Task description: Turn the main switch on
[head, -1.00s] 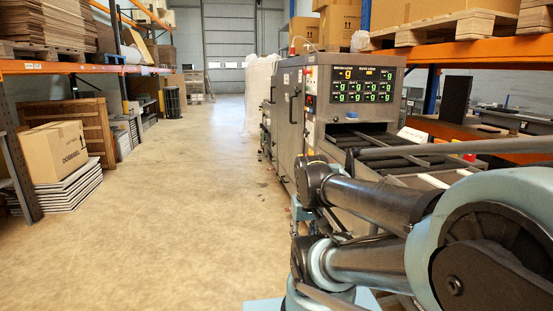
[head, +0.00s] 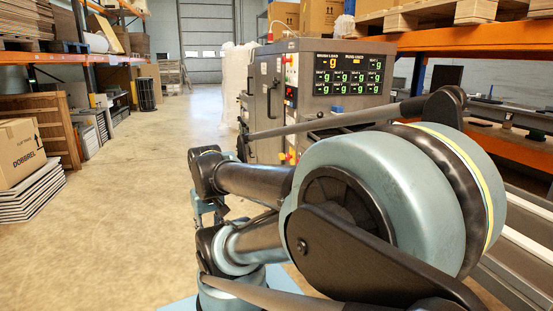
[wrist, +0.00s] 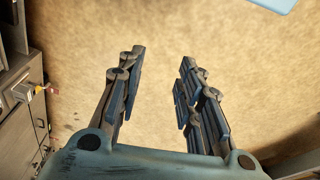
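The tray cleaner (head: 268,115) is a grey machine in the middle of the head view, with a dark display of green digits on its front. Its narrow left face has small buttons and a small red and yellow part (head: 284,156) low down. I cannot tell for sure which part is the main switch. In the wrist view a small yellow and red part (wrist: 40,89) sticks out from a grey cabinet at the left edge. My gripper (wrist: 162,57) is open and empty over bare floor, to the right of that part.
A conveyor (head: 520,240) runs along the right, partly hidden by my arm. An orange rack (head: 480,42) stands behind it. The concrete floor (head: 130,200) left of the machine is clear. A box on stacked panels (head: 35,198) stands at the far left.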

